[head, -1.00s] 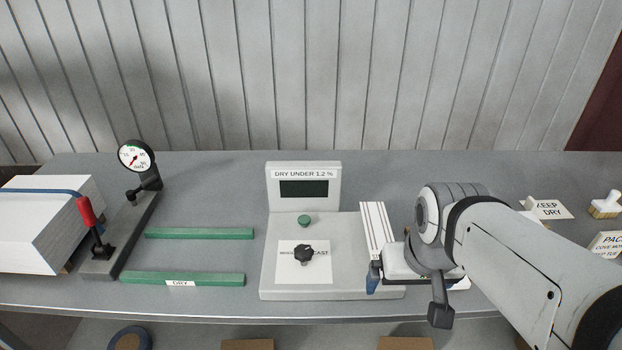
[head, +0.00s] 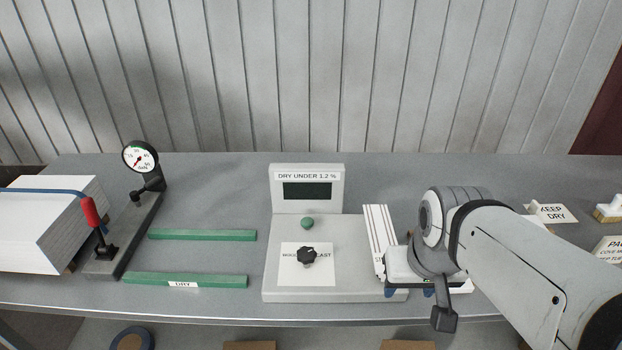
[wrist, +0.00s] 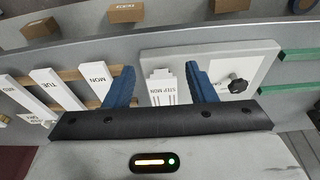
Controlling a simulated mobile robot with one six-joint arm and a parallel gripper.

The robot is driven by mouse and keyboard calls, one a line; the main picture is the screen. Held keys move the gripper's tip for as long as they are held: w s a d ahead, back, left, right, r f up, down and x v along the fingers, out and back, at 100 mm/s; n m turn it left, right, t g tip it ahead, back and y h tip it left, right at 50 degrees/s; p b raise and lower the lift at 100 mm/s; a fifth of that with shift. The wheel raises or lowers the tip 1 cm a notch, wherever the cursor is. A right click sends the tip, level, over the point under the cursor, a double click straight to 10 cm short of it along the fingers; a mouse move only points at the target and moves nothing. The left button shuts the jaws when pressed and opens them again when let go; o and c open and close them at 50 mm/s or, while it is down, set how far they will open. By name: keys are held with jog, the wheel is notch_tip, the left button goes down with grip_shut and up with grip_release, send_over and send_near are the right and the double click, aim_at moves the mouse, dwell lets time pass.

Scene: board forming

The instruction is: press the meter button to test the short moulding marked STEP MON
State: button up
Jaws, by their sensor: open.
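The short white moulding marked STEP MON (wrist: 164,87) lies between my open fingers in the wrist view. In the head view the grooved moulding (head: 376,228) lies at the right part of the grey meter (head: 345,289); its near end is partly hidden by my gripper. The meter has a green button (head: 307,223), a black knob (head: 308,255) and a dark, blank display (head: 307,190) under DRY UNDER 1.2 %. My gripper (wrist: 160,68) is open, with one blue finger on each side of the moulding; I cannot tell if they touch it. The green button is out of the wrist view.
Two green rails (head: 202,235), the front one marked DRY, lie left of the meter. A gauge stand (head: 141,158) with a red lever and a white stack (head: 45,225) are further left. The wrist view shows other labelled white mouldings (wrist: 55,88) on wooden strips.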

grip_shut()
dwell(0.3)
dwell(0.6)
